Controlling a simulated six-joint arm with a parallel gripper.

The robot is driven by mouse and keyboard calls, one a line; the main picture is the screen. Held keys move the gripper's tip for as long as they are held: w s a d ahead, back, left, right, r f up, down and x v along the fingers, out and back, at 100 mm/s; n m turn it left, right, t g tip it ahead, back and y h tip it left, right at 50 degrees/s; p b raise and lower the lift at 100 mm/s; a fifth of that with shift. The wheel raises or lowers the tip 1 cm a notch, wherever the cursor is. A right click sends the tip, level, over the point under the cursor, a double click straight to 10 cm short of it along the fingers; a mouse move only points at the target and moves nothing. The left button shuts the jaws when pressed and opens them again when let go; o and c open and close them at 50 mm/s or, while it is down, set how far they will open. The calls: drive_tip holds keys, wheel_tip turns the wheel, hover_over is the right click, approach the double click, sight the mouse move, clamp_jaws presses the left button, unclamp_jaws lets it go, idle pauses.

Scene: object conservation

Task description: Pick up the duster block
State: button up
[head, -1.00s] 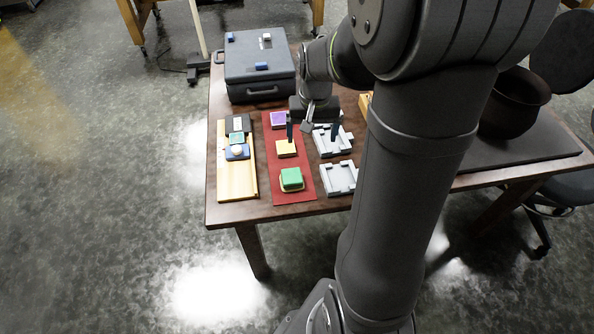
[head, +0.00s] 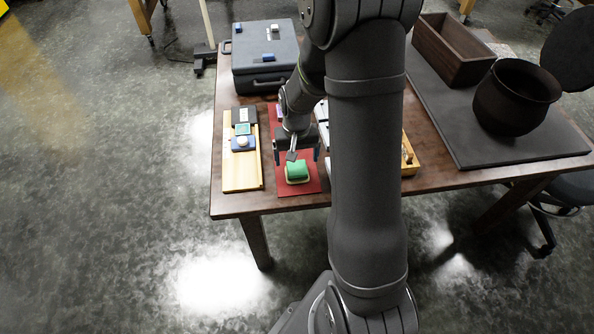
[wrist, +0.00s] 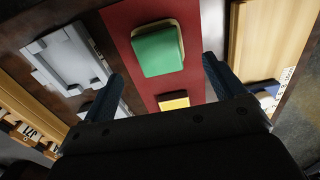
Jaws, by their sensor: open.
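A green block on a tan base (head: 297,171), which looks like the duster block, lies on the red mat (head: 312,187) near the table's front edge. It also shows in the wrist view (wrist: 157,50), at the upper middle. My gripper (head: 297,156) is open and empty, pointing down just behind and above the green block. In the wrist view the two dark fingers (wrist: 162,78) stand wide apart, with the green block beyond them, roughly between their lines. A yellow block (wrist: 173,101) lies on the mat below it in that view, partly hidden by my gripper.
A wooden board (head: 241,174) with several small items lies left of the mat. Grey trays (wrist: 70,60) lie on its other side, mostly hidden by my arm in the head view. A dark case (head: 264,60) stands behind. A pot (head: 513,98) and wooden box (head: 453,48) stand right.

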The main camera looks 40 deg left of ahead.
sight(297, 167)
drive_tip(key=shift+s+d+f, duration=0.1)
drive_tip(key=shift+f, duration=2.7)
drive_tip(key=shift+c, duration=0.5)
drive_tip(key=c, duration=1)
